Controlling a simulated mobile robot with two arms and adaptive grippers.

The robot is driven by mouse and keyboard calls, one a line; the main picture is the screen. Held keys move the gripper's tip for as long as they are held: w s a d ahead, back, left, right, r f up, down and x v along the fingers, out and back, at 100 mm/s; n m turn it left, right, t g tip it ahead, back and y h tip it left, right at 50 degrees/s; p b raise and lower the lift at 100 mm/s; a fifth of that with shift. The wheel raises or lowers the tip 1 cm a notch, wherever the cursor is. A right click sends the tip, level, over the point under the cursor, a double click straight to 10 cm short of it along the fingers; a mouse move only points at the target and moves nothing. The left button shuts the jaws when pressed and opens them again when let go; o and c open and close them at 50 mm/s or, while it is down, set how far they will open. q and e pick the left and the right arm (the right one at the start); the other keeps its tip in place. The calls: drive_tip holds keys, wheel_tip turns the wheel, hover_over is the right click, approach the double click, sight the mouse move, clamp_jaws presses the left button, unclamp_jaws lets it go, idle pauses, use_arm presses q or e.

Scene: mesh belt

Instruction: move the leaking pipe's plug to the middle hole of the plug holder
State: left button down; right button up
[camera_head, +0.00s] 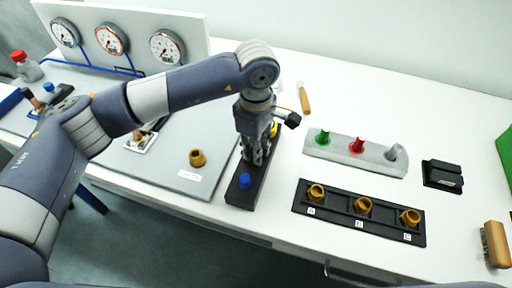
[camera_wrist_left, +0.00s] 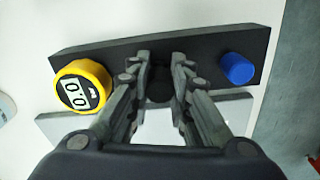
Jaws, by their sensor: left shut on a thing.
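The black plug holder (camera_head: 238,194) stands at the front of the table, right of the grey board. A blue plug (camera_head: 244,181) sits at its near end, also seen in the left wrist view (camera_wrist_left: 237,68). A yellow round piece with a display reading 0.0 (camera_wrist_left: 80,87) is at its other end. My left gripper (camera_head: 257,160) points down over the holder's middle. Its fingers (camera_wrist_left: 161,85) are shut around a dark round thing (camera_wrist_left: 160,89) there; I cannot tell how deep it sits, and the fingers partly hide it. My right gripper is not in view.
The grey board (camera_head: 175,182) carries a brass fitting (camera_head: 197,158). Behind are three dial gauges (camera_head: 112,39). To the right are a black tray (camera_head: 335,214) of brass nuts, a grey rack (camera_head: 320,149) with coloured pieces, and a brush (camera_head: 495,244).

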use_arm(q)
drive_tip(key=shift+f, duration=0.25)
drive_tip(key=c, duration=1.4)
unclamp_jaws()
wheel_tip(320, 180, up, 12)
